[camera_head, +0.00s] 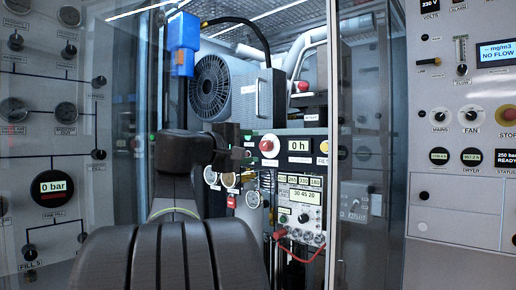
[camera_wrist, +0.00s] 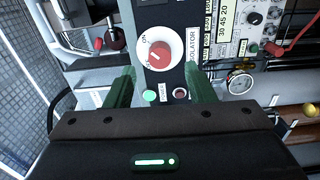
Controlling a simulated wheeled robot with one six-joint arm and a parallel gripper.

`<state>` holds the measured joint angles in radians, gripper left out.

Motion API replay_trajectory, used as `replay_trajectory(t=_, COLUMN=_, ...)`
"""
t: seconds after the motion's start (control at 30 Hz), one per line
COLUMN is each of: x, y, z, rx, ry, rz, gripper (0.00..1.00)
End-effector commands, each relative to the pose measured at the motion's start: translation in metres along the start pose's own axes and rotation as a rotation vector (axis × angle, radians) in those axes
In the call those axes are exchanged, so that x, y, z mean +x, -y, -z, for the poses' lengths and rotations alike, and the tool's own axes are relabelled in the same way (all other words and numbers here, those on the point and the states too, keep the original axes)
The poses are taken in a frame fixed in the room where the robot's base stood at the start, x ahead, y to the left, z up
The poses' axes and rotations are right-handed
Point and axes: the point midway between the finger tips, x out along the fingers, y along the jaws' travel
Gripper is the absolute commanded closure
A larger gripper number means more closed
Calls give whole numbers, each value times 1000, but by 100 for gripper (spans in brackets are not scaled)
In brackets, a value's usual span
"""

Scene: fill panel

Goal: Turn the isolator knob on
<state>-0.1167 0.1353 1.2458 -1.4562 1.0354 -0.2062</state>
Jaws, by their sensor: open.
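The isolator knob (camera_wrist: 159,52) is a red knob on a round white plate, set in a dark panel with an ISOLATOR label beside it. It is at the top middle of the wrist view. Small marks show on the plate, but which one the knob points to is hard to tell. In the head view a red knob with a white surround (camera_head: 268,146) shows on the black panel, just right of my gripper (camera_head: 243,154). In the wrist view my gripper (camera_wrist: 161,90) is open and empty, its green fingers apart on either side below the knob.
A green button (camera_wrist: 150,96) and a dark red button (camera_wrist: 181,94) sit between the fingers below the knob. Right of them are a gauge (camera_wrist: 239,82), a display module and a red cable (camera_wrist: 290,38). A glass door edge (camera_head: 333,150) stands to the right.

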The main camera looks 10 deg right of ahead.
Motion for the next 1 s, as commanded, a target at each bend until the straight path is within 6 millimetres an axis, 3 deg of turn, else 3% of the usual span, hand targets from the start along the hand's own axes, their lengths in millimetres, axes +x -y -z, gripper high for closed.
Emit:
replay_trajectory(t=0.2, x=-47, y=0, z=1, rx=0, ry=-5, rz=0, gripper=51)
replay_trajectory(t=0.43, x=-81, y=0, z=1, rx=1, ry=-3, rz=0, gripper=51)
replay_trajectory(t=0.63, x=-95, y=1, z=0, rx=0, ry=0, rz=1, gripper=51)
replay_trajectory(t=1.0, x=-96, y=1, z=0, rx=0, ry=1, rz=1, gripper=51)
